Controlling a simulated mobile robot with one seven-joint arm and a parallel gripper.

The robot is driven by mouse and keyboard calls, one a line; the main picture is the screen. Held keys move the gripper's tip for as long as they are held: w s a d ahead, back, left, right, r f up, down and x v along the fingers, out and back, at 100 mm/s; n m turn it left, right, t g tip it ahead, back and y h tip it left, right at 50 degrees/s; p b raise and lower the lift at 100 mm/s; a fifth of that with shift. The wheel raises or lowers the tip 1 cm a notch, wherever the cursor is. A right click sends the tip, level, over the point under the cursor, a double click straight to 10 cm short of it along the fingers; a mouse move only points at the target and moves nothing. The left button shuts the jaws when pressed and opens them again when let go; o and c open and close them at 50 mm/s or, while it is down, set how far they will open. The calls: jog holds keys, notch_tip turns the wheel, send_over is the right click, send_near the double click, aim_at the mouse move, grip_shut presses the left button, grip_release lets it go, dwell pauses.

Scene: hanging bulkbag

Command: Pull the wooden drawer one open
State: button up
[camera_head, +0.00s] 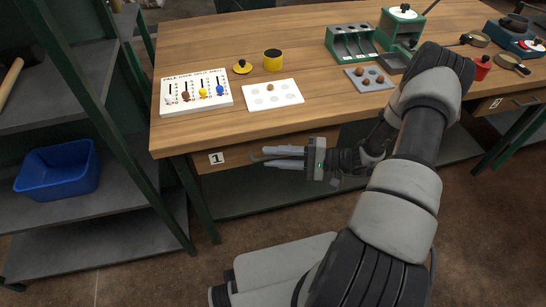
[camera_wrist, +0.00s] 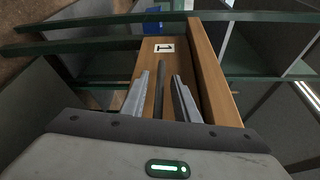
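Wooden drawer one (camera_head: 235,158) is under the left end of the workbench, with a white label "1" on its front. It looks shut, its front close under the tabletop edge. The drawer front also shows in the wrist view (camera_wrist: 146,68). A dark bar handle (camera_wrist: 159,88) runs along the front. My gripper (camera_head: 264,155) is at the drawer front, to the right of the label. In the wrist view my gripper (camera_wrist: 160,76) is open, one finger on each side of the handle, with a visible gap on both sides. Part of the drawer's right side is hidden behind my gripper.
The wooden workbench top (camera_head: 320,112) is just above my gripper. It holds a peg board (camera_head: 196,92), a white tray (camera_head: 274,95) and green boxes (camera_head: 350,42). A shelf with a blue bin (camera_head: 58,171) stands at left. Floor in front of the drawer is partly free.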

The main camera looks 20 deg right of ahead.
jog(key=shift+w+a, duration=0.1)
jog(key=shift+a, duration=0.15)
grip_shut()
